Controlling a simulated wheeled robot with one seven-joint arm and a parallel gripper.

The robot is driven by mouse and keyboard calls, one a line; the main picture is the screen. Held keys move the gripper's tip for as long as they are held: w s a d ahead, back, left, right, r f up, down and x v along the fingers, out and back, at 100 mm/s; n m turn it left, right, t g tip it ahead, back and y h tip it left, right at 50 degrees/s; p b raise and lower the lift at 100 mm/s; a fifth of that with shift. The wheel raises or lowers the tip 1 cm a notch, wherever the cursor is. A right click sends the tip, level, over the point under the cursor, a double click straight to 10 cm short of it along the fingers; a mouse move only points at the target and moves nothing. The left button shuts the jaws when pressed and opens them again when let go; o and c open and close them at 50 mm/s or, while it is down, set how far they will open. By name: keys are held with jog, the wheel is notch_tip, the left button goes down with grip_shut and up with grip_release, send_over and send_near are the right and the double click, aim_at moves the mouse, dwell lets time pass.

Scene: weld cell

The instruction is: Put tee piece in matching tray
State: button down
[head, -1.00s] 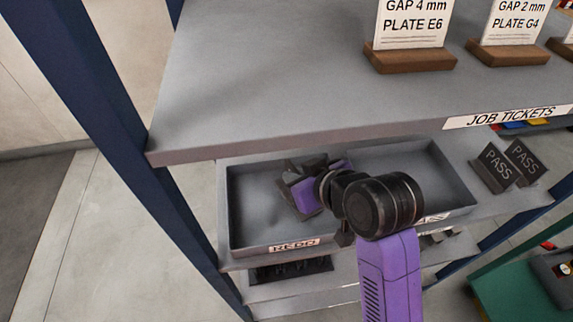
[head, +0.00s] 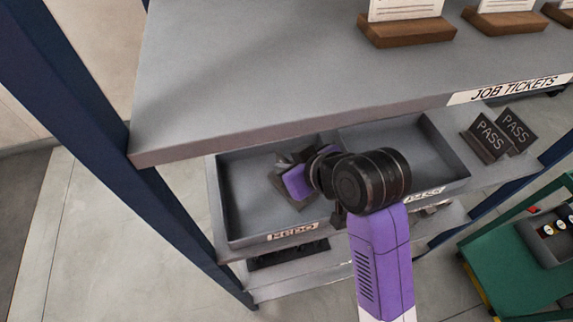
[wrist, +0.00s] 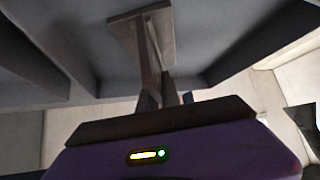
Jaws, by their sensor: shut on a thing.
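The tee piece (wrist: 155,50), a grey-brown flat plate with an upright web, is held by its web between the jaws of my gripper (wrist: 155,98) in the wrist view. In the head view my purple gripper (head: 296,182) is over the left part of a grey tray, labelled REDO (head: 245,195). The tee piece (head: 285,160) is partly hidden there by the gripper. The tray's right part (head: 425,150) looks empty; its label is partly hidden by my arm. I cannot tell whether the tee piece touches the tray.
A shelf labelled JOB TICKETS (head: 250,85) overhangs the tray's back and carries ticket cards in wooden stands (head: 405,32). Dark PASS signs (head: 492,138) stand right of the tray. A blue post (head: 100,150) rises at left. A dark object (head: 288,255) lies below.

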jog(key=c, duration=1.6)
grip_release()
jog(key=shift+f, duration=0.1)
jog(key=shift+o, duration=0.2)
jog(key=v, duration=1.2)
jog(key=shift+p, duration=0.3)
